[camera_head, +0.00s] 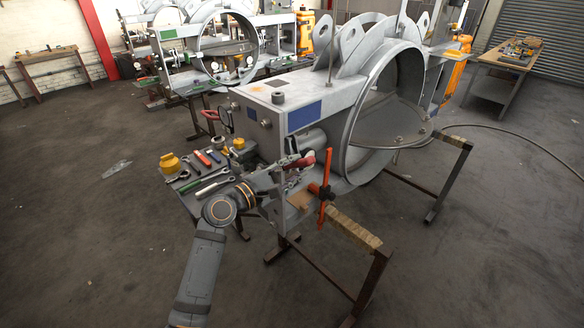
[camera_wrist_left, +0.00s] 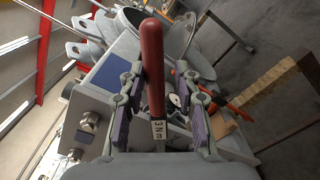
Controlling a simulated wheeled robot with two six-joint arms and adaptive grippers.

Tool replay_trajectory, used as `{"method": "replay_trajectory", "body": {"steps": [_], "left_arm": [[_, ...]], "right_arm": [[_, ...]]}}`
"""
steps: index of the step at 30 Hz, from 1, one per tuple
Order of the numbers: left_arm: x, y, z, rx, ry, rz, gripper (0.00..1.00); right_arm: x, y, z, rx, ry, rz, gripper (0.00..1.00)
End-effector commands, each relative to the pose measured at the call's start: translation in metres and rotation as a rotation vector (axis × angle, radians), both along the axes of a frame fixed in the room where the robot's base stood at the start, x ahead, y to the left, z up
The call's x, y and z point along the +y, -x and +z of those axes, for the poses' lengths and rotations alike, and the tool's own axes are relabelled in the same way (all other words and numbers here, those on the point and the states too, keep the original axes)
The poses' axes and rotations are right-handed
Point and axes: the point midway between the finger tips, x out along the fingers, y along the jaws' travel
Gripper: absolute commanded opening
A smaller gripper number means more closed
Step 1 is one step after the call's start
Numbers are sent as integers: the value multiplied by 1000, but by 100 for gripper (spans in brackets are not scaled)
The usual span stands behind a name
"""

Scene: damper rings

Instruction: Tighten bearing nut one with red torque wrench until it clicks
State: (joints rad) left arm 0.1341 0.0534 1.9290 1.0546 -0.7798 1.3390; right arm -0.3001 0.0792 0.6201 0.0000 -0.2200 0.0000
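My left gripper (camera_head: 296,163) is at the near end of the grey damper frame (camera_head: 262,110), beside the big round ring. The red torque wrench shows by its red handle (camera_wrist_left: 152,65) in the left wrist view, with a white 3 Nm label; the handle (camera_head: 304,161) also shows in the head view. In the left wrist view the left gripper (camera_wrist_left: 160,75) has a finger on each side of the wrench, with visible gaps between wrench and pads. The wrench's head and bearing nut one are hidden or too small to make out. My right gripper is out of view.
A tool tray (camera_head: 186,200) with wrenches and screwdrivers stands left of the frame. An orange clamp-like part (camera_head: 323,190) stands close right of my gripper. Brown trestles (camera_head: 350,230) carry the damper. The floor at left is mostly clear.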

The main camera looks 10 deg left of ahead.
Motion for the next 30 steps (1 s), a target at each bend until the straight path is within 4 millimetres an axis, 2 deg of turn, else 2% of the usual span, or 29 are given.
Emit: {"method": "replay_trajectory", "body": {"steps": [3, 19, 30], "left_arm": [[-2, 2, -6, -3, -12, -2, 28], [-4, 3, -8, -13, -26, -1, 28], [-8, 6, -18, -36, -56, -1, 28]], "right_arm": [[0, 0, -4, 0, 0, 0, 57], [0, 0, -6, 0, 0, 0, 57], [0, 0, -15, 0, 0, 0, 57]]}}
